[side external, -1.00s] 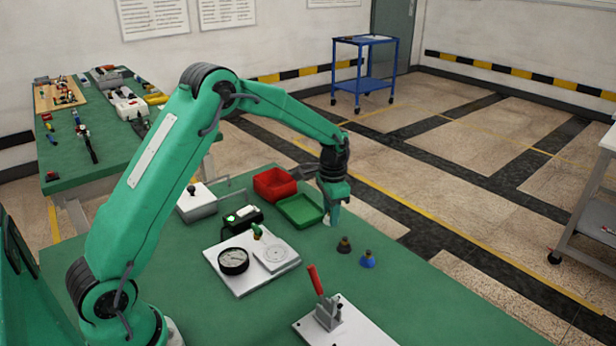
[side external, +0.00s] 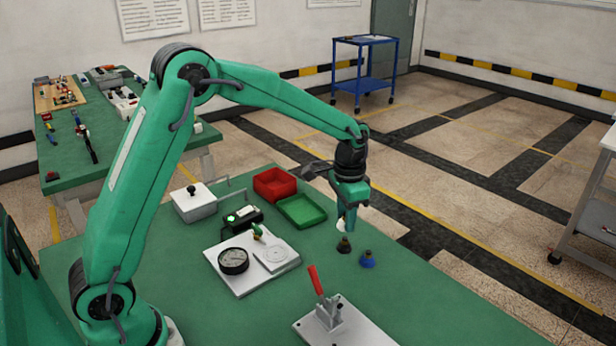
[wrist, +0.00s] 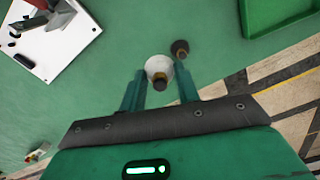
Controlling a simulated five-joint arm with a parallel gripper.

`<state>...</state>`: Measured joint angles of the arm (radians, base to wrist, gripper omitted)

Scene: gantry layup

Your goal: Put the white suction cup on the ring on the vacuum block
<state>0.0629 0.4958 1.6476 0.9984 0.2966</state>
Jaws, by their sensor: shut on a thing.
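My gripper (side external: 347,218) is shut on the white suction cup (wrist: 158,68), which has a dark fitting and sits between the two fingers in the wrist view. In the side view the white suction cup (side external: 341,226) shows partly at the fingertips, above the table. The vacuum block (side external: 236,284) is a white plate with a black dial gauge. The ring (side external: 275,254) is a pale round disc on its right part and is bare. My gripper is to the right of the ring, apart from it.
A dark brown cup (side external: 344,245) stands just below my gripper, with a blue cup (side external: 367,259) beside it. A red-handled clamp on a plate (side external: 330,325) stands at the front.

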